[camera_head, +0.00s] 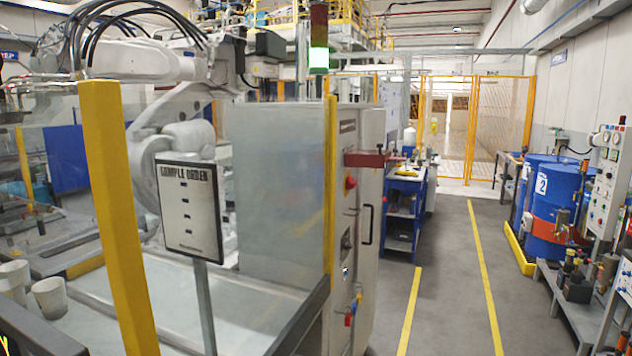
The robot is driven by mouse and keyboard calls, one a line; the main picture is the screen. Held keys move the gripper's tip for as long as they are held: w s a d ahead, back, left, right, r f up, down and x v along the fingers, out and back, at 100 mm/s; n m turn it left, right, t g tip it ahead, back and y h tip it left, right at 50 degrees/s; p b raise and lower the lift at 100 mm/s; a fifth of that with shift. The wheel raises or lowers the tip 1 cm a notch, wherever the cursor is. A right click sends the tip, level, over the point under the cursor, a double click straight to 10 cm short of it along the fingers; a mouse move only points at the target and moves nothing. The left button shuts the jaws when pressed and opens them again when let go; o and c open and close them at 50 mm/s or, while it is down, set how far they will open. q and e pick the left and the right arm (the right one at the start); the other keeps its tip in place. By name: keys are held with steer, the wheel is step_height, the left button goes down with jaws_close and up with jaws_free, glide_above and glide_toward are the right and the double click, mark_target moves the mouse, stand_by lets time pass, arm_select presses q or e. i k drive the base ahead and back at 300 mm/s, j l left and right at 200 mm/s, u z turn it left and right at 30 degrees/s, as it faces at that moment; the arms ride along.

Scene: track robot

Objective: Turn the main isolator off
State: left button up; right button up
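A tall light grey cabinet (370,235) stands in the centre, with its narrow front facing the aisle. A red knob (350,182) sits high on that front and looks like a rotary isolator switch; its position is too small to read. A dark door handle (367,224) is below and right of it. A small red, yellow and blue item (350,319) is low on the front. A red-brown bar (366,159) sticks out above the knob. Neither of my grippers is in view.
A sign board (190,208) and yellow post (118,215) stand left, before a robot cell. The aisle (450,270) between yellow lines is clear. A blue workbench (403,205) stands behind the cabinet. Blue drums (552,195) and a gauge panel (607,180) line the right.

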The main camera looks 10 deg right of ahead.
mark_target(350, 184)
steer(key=i+l+u, duration=0.15)
steer(key=l, duration=0.2)
steer(key=i+l+u, duration=0.1)
steer(key=l, duration=0.25)
steer(key=i+l+u, duration=0.15)
steer(key=l, duration=0.2)
steer(key=i+l+u, duration=0.1)
steer(key=l, duration=0.25)
steer(key=i+l+u, duration=0.15)
steer(key=l, duration=0.25)
steer(key=k, duration=0.05)
